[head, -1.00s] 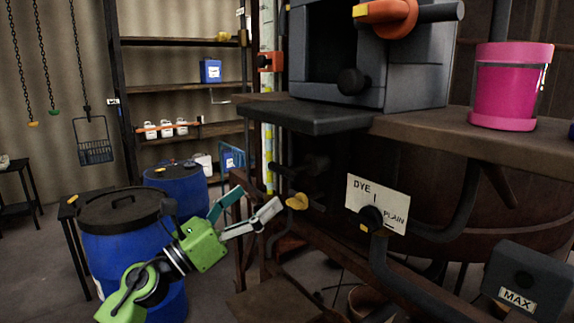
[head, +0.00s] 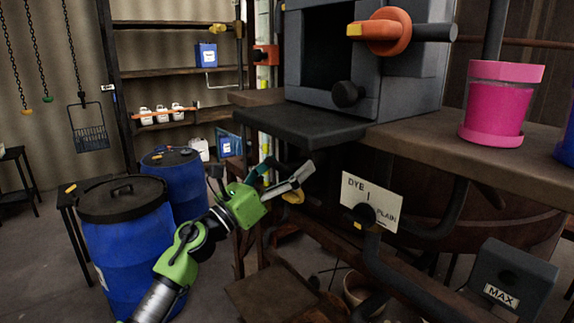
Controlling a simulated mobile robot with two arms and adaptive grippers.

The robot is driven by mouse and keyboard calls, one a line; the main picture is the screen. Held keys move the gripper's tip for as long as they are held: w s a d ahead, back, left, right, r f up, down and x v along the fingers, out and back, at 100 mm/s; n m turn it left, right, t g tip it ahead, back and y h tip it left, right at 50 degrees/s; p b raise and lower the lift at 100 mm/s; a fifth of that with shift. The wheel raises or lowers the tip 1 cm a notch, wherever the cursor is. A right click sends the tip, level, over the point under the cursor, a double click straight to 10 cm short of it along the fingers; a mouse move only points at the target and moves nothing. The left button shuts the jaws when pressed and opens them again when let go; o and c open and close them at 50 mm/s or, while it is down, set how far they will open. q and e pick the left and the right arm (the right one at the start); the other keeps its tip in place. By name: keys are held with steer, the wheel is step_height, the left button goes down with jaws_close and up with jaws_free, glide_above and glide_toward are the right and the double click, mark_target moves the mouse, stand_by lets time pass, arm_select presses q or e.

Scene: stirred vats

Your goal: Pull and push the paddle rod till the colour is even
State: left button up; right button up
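A dark grey rod (head: 436,33) passes through an orange collar with a yellow end (head: 386,32) at the top; I cannot tell if it is the paddle rod. A large brown rounded vat wall (head: 500,235) shows below the shelf, mostly hidden. No dye surface shows, so its colour cannot be seen. My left gripper (head: 290,166) is open, with a teal and a grey finger spread and nothing between them. It is below the dark ledge, in front of or beside a yellow valve handle (head: 293,197); contact cannot be told. My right gripper is not in view.
A grey box (head: 420,90) with a black knob stands on the wooden shelf (head: 430,138), with a pink pot (head: 495,100) to its right. A DYE/PLAIN sign (head: 385,200) and pipes stand below. Blue barrels (head: 130,250) are at left. A MAX block (head: 510,275) is lower right.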

arm_select(q)
steer(key=c, duration=1.1)
steer(key=shift+o, duration=0.2)
steer(key=s+a, duration=0.7)
steer(key=a, duration=0.3)
steer(key=shift+s+a+b, duration=0.4)
steer(key=o, duration=1.6)
steer(key=v, duration=1.2)
steer(key=shift+c, duration=0.5)
